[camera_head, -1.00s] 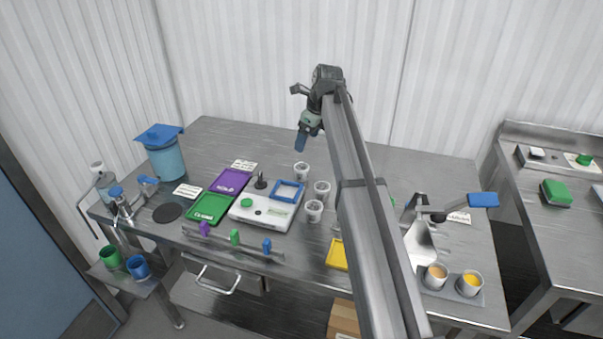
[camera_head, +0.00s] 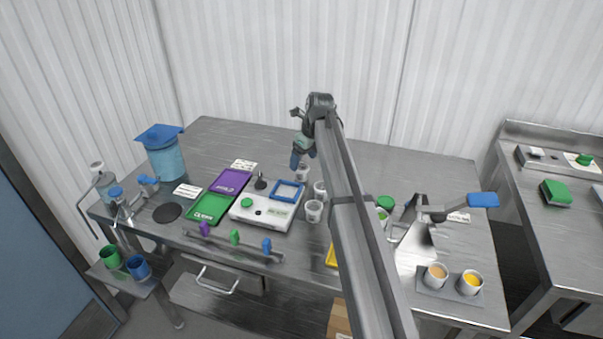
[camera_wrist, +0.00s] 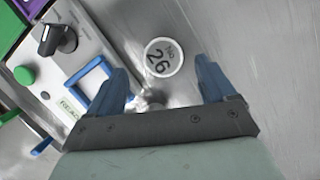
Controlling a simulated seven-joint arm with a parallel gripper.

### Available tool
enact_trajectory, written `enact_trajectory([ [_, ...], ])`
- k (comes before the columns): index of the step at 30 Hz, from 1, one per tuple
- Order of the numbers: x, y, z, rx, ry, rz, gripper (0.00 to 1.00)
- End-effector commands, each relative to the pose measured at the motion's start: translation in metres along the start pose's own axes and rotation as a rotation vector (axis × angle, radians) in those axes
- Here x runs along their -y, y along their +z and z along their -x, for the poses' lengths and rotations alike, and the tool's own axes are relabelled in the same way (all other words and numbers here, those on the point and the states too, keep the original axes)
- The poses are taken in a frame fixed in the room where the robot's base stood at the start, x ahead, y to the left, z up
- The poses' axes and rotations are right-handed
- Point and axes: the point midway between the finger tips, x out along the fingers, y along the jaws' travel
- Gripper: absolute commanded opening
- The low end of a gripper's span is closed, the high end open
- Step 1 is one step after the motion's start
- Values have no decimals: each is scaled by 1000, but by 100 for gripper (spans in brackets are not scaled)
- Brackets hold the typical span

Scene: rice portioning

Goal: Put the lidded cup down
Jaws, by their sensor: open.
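I see nothing held. I cannot tell how far the fingertips are above the cup.
Two more white cups (camera_head: 320,189) (camera_head: 313,212) stand closer to the front. A dispenser (camera_head: 415,240) stands right. The back table is clear.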

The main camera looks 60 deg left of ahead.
Motion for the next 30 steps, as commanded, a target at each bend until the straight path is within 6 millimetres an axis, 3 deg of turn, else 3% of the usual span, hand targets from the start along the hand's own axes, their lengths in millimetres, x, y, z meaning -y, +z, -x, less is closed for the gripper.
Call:
enact_trajectory([
  [7, 1, 0, -14, -1, 1, 0, 84],
  [16, 4, 0, -51, 0, 1, 1, 84],
  [24, 4, 0, -56, 3, 0, 1, 84],
  [30, 4, 0, -56, 3, 0, 1, 66],
])
